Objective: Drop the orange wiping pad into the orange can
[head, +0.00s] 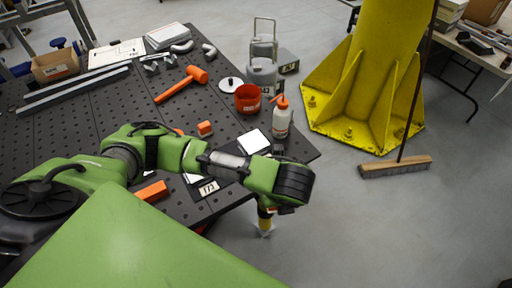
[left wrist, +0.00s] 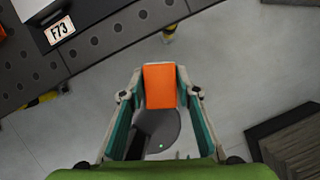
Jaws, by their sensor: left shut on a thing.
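The orange can (head: 247,98) stands open-topped near the far right edge of the black perforated table (head: 90,118). My left gripper (left wrist: 160,72) is shut on the orange wiping pad (left wrist: 160,88), which shows as a flat orange rectangle between the fingertips in the left wrist view. In the head view my left wrist hides the gripper and nearly all of the pad. The left hand is out past the table's right corner, over the floor, nearer to me than the can. My right gripper is in neither view.
A white bottle with an orange cap (head: 282,120) stands close to the can's right. A grey container (head: 262,75) is behind it. An orange mallet (head: 184,82) and a small orange block (head: 205,128) lie left. A yellow column (head: 375,75) and broom (head: 396,167) stand right.

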